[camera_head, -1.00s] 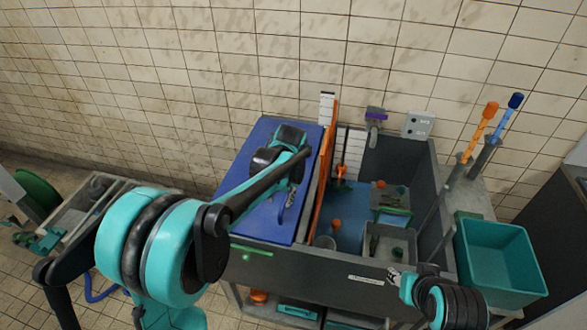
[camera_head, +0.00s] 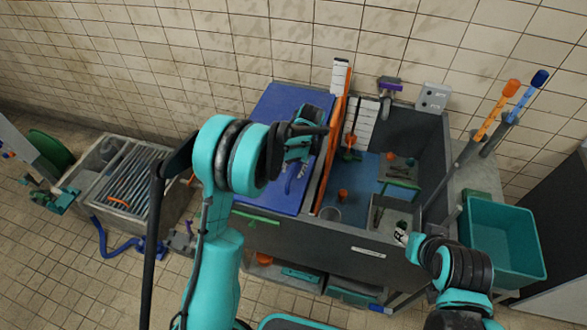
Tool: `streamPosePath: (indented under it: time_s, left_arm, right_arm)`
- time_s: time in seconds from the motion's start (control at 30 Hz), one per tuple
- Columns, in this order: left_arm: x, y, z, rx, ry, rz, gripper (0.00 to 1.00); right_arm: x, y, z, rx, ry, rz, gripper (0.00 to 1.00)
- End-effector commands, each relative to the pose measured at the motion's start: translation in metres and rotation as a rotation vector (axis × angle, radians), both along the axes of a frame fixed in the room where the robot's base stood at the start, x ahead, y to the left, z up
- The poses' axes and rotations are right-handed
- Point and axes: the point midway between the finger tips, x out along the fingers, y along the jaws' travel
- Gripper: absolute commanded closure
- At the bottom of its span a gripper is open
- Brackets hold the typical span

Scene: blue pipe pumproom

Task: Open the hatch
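A blue flat panel (camera_head: 262,134), which looks like the hatch, lies closed over the left part of a grey tub (camera_head: 310,238). A small blue handle (camera_head: 292,184) shows on its right side. My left gripper (camera_head: 300,152) is above the right part of the panel, near the handle. The arm and wrist partly cover it, and I cannot tell its finger opening or whether it touches the handle. My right gripper (camera_head: 404,234) is by the tub's front right rim, small and partly hidden by its wrist; its opening is unclear.
An upright orange board (camera_head: 333,150) stands right beside the panel. The open tub side holds small trays and orange-topped items. A teal bin (camera_head: 500,240) stands at the right. A basin with a grille (camera_head: 128,184) and a blue hose (camera_head: 112,246) are at the left. Tiled wall behind.

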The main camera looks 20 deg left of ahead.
Motion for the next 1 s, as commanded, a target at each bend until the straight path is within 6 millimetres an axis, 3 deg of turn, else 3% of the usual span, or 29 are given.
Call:
streamPosePath:
  time_s: [0.2,0.33,0.37,0.73,1.0]
  left_arm:
    - [0.000,0.000,0.000,0.000,0.000,0.000,0.66]
    - [0.000,0.000,0.000,0.000,0.000,0.000,0.98]
    - [0.000,0.000,0.000,0.000,0.000,0.000,1.00]
    - [0.000,0.002,0.008,-0.021,0.001,0.001,1.00]
    - [0.000,0.009,0.048,-0.154,0.003,0.005,1.00]
  right_arm:
    - [0.000,0.000,0.000,0.000,0.000,0.000,0.60]
    - [0.000,0.000,0.000,0.000,0.000,0.000,0.60]
    - [0.000,0.000,0.000,0.000,0.000,0.000,0.60]
    - [0.000,0.000,0.004,0.000,0.000,0.000,0.60]
    - [0.000,0.000,0.022,0.000,0.000,0.000,0.60]
